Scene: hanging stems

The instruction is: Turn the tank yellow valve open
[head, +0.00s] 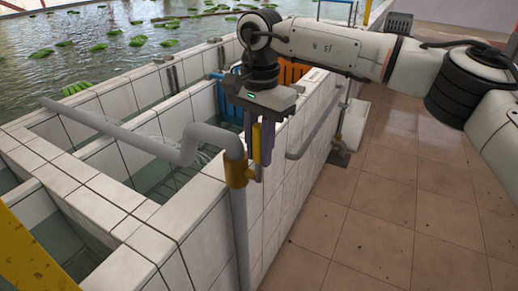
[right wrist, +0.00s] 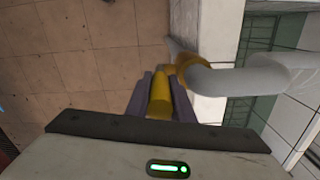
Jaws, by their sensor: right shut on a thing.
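The yellow valve handle (head: 257,143) sticks up beside the brass-yellow valve body (head: 238,172) on the grey pipe at the tank's outer edge. My right gripper (head: 263,150) points down with its purple fingers on both sides of the handle, shut on it. In the right wrist view the yellow handle (right wrist: 160,97) lies between the two fingers (right wrist: 160,100), with the yellow pipe joint (right wrist: 190,66) just beyond. The fingers hide part of the handle. My left gripper is not in view.
The grey pipe (head: 193,140) bends over the white tiled tank wall (head: 195,215) and reaches across the tank. Blue and orange crates (head: 290,73) stand behind my gripper. A yellow bar (head: 30,255) is at the lower left. The tiled floor (head: 390,190) at right is clear.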

